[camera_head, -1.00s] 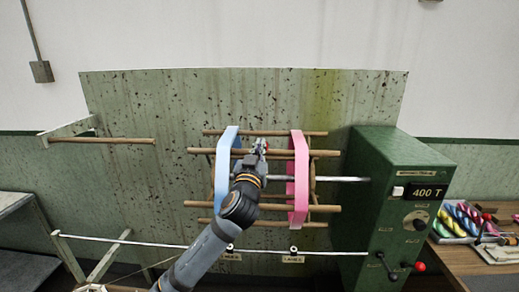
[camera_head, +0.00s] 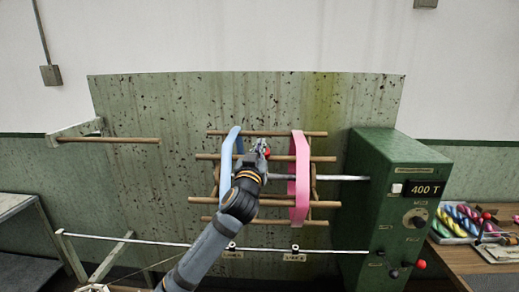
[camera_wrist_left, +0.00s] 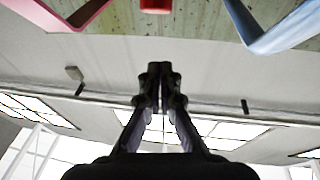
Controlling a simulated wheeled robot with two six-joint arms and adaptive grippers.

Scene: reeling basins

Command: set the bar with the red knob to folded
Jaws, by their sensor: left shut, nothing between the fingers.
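A reel of wooden bars (camera_head: 225,156) stands in front of the speckled green board, with a blue band (camera_head: 227,165) and a pink band (camera_head: 300,175) around it. A small red knob (camera_head: 267,152) shows between the bands, right beside my left gripper (camera_head: 261,146). A red part, likely this knob, also shows at the top edge of the left wrist view (camera_wrist_left: 156,5). My left gripper is shut and empty in front of the reel, its fingers together in the wrist view (camera_wrist_left: 160,85). My arm hides part of the reel. I cannot tell which bar bears the knob. My right gripper is not in view.
A green machine box (camera_head: 385,195) with a 400 T display and a red-balled lever (camera_head: 420,265) stands at the right. A thin white rail (camera_head: 190,244) crosses low in front. A tray of coloured skeins (camera_head: 455,222) lies on the right table.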

